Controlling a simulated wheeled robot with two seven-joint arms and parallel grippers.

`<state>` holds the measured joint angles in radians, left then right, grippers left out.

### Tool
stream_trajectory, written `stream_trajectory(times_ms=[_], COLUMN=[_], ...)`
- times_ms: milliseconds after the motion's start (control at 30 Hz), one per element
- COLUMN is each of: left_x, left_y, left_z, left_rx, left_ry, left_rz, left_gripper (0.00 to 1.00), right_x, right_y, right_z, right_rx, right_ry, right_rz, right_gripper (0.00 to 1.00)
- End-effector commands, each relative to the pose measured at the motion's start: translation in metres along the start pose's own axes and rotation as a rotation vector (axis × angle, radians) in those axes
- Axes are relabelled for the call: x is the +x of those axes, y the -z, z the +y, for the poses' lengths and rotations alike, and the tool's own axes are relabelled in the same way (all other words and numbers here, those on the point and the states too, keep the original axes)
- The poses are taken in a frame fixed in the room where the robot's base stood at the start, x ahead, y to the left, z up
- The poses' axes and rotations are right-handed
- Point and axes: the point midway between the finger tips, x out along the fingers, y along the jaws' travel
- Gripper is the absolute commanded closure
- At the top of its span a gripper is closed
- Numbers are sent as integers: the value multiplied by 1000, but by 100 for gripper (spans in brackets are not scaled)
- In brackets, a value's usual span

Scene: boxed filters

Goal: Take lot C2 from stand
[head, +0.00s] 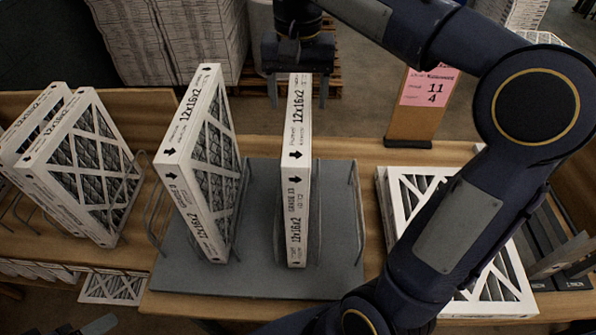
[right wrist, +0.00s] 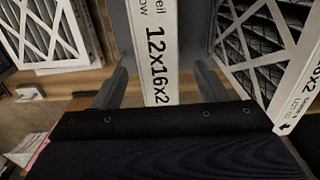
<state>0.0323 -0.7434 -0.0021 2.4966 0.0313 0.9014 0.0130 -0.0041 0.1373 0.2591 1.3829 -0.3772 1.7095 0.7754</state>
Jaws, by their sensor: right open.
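Two white-framed boxed filters stand upright on the grey stand (head: 262,222): a left filter (head: 205,165) turned to show its mesh, and a middle filter (head: 297,170) seen edge-on. My right gripper (head: 299,92) is open at the far top end of the middle filter, one finger on each side. In the right wrist view the middle filter (right wrist: 152,45) lies between the two open fingers (right wrist: 160,86), with visible gaps on both sides.
More filters (head: 80,165) lean in a rack at the left. A white filter (head: 480,265) lies flat at the right, partly behind my right arm. Wire dividers (head: 357,205) rise from the stand.

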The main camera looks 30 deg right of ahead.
Motion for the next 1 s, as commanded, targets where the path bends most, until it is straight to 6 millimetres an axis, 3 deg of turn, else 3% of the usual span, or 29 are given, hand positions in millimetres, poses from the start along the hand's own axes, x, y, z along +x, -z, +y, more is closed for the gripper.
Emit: stream_trajectory(times_ms=[200,500,1000], left_x=[-2,-2,-2], left_y=[1,1,1], left_z=[1,1,1], left_rx=[0,0,0], left_ry=[0,0,0], left_rz=[0,0,0], left_gripper=[37,37,37], right_x=[31,37,36], right_y=[-1,0,0], right_z=[3,3,3], right_rx=[1,0,0], right_ry=[-2,0,0], right_rz=[-4,-1,-1], right_gripper=[34,34,98])
